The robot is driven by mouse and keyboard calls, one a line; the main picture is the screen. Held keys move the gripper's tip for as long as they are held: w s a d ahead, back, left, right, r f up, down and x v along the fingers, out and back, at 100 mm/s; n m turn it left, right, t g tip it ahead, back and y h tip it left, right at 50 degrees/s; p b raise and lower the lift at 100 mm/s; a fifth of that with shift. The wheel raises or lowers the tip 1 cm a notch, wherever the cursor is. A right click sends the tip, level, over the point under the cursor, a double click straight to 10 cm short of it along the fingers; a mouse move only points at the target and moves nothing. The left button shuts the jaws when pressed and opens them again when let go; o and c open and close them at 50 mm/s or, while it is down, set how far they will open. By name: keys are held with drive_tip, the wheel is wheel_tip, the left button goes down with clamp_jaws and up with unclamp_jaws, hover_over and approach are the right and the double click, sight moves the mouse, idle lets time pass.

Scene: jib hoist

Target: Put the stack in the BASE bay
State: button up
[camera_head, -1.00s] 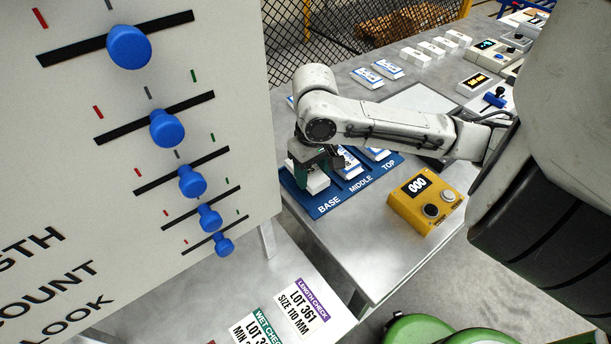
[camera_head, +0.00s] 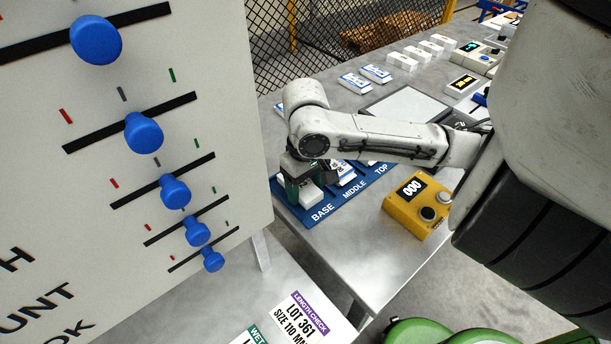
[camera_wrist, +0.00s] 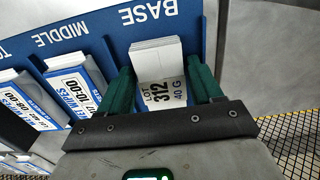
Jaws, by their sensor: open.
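The stack (camera_wrist: 157,58) is a block of white sheets or cards with a label reading LOT 312, 40 G. It lies in the BASE bay of the blue tray (camera_wrist: 203,25), under the BASE lettering. In the head view the stack (camera_head: 311,197) shows only partly beneath my wrist, in the same blue tray (camera_head: 338,211). My gripper (camera_wrist: 163,82) is open, its green fingers on either side of the stack. In the head view my gripper (camera_head: 305,188) is low over the BASE bay. Whether the fingers touch the stack is unclear.
The MIDDLE bay holds a labelled blue-and-white pack (camera_wrist: 77,88); the TOP bay also holds packs (camera_wrist: 22,105). A yellow counter box (camera_head: 417,205) reading 000 stands right of the tray. A grey panel with blue knobs (camera_head: 145,132) stands close on the left.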

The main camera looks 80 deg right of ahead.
sight(306, 189)
wheel_tip(306, 189, up, 12)
drive_tip(key=p, duration=0.1)
drive_tip(key=shift+p, duration=0.35)
idle(0.5)
